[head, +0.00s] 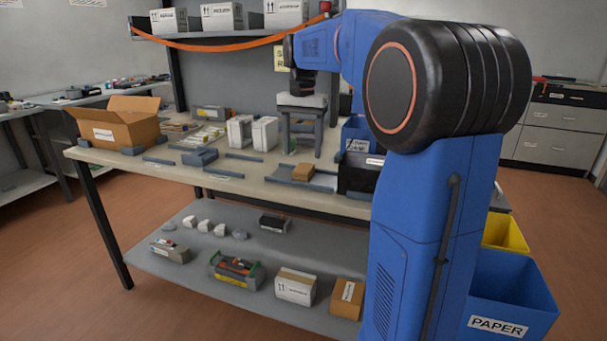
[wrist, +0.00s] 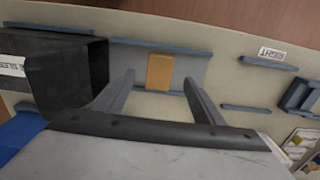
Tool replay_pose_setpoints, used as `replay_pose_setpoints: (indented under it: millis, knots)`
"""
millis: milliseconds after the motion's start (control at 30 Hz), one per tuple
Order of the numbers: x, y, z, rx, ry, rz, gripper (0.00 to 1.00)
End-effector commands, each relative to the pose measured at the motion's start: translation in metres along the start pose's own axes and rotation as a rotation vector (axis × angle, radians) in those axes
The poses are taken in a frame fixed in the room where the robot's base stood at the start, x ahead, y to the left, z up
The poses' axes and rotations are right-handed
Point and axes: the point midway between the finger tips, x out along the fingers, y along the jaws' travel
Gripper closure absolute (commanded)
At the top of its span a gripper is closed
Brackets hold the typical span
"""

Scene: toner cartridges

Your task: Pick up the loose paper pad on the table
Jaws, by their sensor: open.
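A small tan-brown block (head: 303,171), the only pad-like thing I can pick out, lies on a grey plate (head: 318,181) near the table's front edge. I cannot tell for certain that it is the paper pad. In the wrist view, the tan block (wrist: 160,72) shows upright in the picture between my two fingers, on the grey plate (wrist: 130,60). My gripper (head: 304,150) is open and empty, pointing down above the table behind the block. In the wrist view, my gripper (wrist: 159,82) has its fingers spread on either side of the block, with no contact visible.
A black bin (head: 360,174) stands right of the block; the black bin (wrist: 70,70) is at left in the wrist view. Grey-blue rails (head: 221,171) and white boxes (head: 265,133) lie to the left. An open carton (head: 117,121) sits at the table's far left.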

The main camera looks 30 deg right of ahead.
Motion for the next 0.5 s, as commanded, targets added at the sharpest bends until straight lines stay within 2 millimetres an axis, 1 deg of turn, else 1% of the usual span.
replay_pose_setpoints:
  millis: [33, 100, 333, 500]
  knots:
    - [0.007, 0.0, 0.0, 0.0, 0.0, 0.0, 0.38]
    - [0.013, 0.0, 0.0, 0.0, -0.001, 0.001, 0.38]
    - [0.026, 0.0, -0.001, 0.0, 0.0, 0.0, 0.38]
    - [0.049, 0.0, -0.005, 0.0, -0.001, 0.001, 0.38]
